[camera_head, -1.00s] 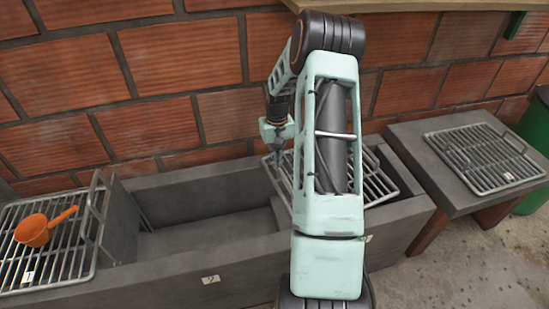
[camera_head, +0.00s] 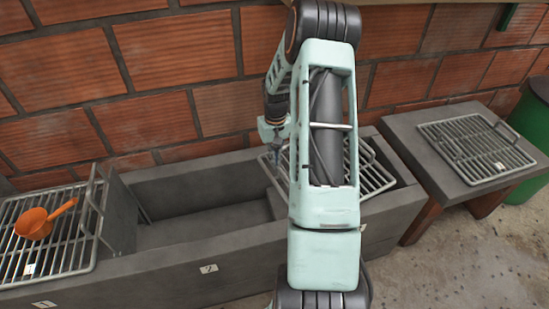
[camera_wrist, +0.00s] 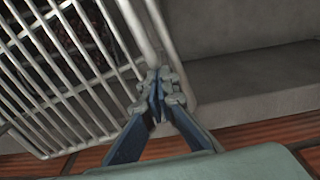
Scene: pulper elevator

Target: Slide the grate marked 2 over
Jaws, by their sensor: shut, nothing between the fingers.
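A metal bar grate (camera_head: 376,178) lies over the right part of the grey concrete trough, partly hidden behind my arm. Its own mark is not visible. My gripper (camera_head: 280,166) is at this grate's left edge. In the wrist view, the grate (camera_wrist: 62,70) fills the left side. My gripper (camera_wrist: 160,88) is shut and empty, with its fingertips at the grate's edge bar; I cannot tell if they touch. A label reading 2 (camera_head: 208,268) is on the trough's front wall, below the open middle part of the trough.
Another grate (camera_head: 60,262) lies at the left, with an orange scoop (camera_head: 36,222) on it. A third grate (camera_head: 476,148) lies on a grey table (camera_head: 420,140) at the right. A brick wall stands behind.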

